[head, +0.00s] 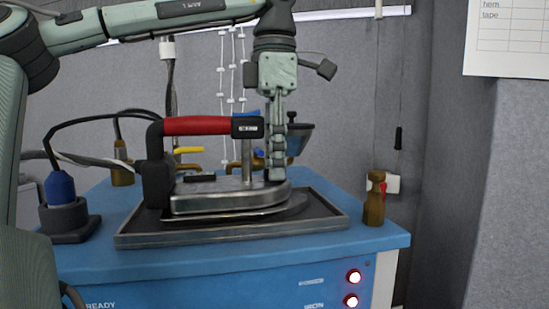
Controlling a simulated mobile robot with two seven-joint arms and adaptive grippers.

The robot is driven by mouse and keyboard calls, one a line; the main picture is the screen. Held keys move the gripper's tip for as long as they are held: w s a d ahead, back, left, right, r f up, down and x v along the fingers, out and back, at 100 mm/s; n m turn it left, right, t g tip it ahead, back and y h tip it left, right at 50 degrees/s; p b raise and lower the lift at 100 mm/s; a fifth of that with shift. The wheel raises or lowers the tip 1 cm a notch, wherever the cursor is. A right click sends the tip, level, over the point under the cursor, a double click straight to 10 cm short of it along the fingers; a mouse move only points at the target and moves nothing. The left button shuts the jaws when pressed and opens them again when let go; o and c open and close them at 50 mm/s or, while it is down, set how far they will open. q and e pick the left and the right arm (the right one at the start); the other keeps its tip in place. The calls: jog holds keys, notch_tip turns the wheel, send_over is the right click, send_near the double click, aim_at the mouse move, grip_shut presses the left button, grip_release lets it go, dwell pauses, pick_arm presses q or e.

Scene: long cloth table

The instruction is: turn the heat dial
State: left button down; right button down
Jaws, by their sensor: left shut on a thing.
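A steam iron with a red handle (197,126) and a metal body (215,199) rests on a dark metal tray (150,240) on the blue station. My left gripper (276,172) points straight down in front of the handle's dark end. Its fingers are close together and reach the top of the iron's body near its front. They are shut on a small part there, which I take to be the heat dial; the fingers hide it, so its setting cannot be read. My right gripper is not in view.
Cables and a pole rise behind the iron.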

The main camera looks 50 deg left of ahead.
pick_arm(q)
jog(key=shift+m, duration=0.7)
jog(key=c, duration=1.2)
grip_release()
jog(key=shift+o, duration=0.2)
jog(key=shift+r, duration=0.55)
notch_tip(320, 180, up, 11)
